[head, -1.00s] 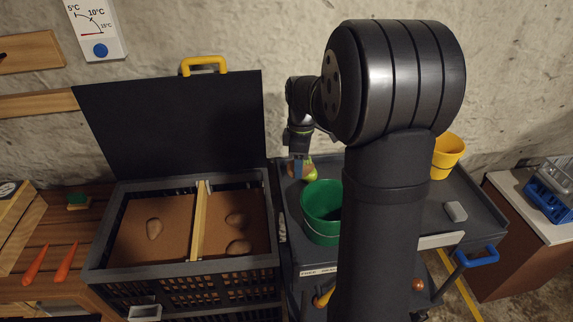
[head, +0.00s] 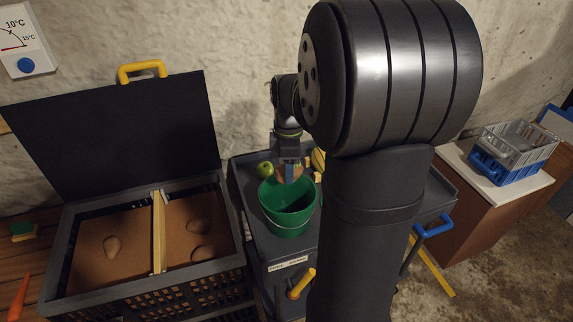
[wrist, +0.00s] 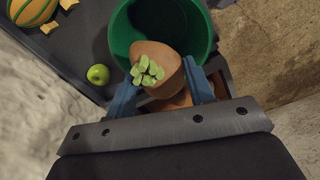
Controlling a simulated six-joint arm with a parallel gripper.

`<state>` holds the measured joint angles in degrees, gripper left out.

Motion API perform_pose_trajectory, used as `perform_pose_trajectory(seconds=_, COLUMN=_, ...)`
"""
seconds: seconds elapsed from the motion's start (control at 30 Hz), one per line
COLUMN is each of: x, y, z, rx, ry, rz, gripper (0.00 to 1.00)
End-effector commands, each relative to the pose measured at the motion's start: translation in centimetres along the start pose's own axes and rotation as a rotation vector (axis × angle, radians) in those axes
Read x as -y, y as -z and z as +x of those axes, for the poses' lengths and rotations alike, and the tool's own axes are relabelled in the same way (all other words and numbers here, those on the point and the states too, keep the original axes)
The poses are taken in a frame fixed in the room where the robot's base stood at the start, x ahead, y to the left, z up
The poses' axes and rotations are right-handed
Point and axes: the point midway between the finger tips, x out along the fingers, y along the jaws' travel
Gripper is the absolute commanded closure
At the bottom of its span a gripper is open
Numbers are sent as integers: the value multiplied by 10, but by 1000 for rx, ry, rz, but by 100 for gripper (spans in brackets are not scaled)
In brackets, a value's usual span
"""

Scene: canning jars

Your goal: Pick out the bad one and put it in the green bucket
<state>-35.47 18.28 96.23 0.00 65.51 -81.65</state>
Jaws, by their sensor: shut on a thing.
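My gripper (head: 289,172) is shut on a brown potato (wrist: 166,54) with a cluster of pale green sprouts, clear in the wrist view between the two blue fingers. In the head view the potato shows as a small brown patch at the fingers. The green bucket (head: 288,222) stands on a dark cart. The held potato is at the bucket's far rim in the head view and overlaps its opening in the wrist view; its exact height is unclear. Three other potatoes lie in the black crate: one (head: 112,246) left of the divider, two (head: 201,253) right of it.
The crate (head: 150,281) has its black lid (head: 115,135) raised and a wooden divider (head: 159,230). A green apple (head: 265,170) and a striped squash (wrist: 30,10) lie near the bucket. My arm hides much of the cart. Grey and blue baskets stand right.

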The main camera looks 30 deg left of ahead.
Motion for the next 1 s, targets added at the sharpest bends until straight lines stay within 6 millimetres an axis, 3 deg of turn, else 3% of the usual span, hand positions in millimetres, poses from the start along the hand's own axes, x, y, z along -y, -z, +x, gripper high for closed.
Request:
perform_pose_trajectory(seconds=0.5, x=0, y=0, z=1, rx=0, ry=0, rz=0, gripper=60)
perform_pose_trajectory(seconds=1.0, x=0, y=0, z=25, rx=0, ry=1, rz=0, gripper=60)
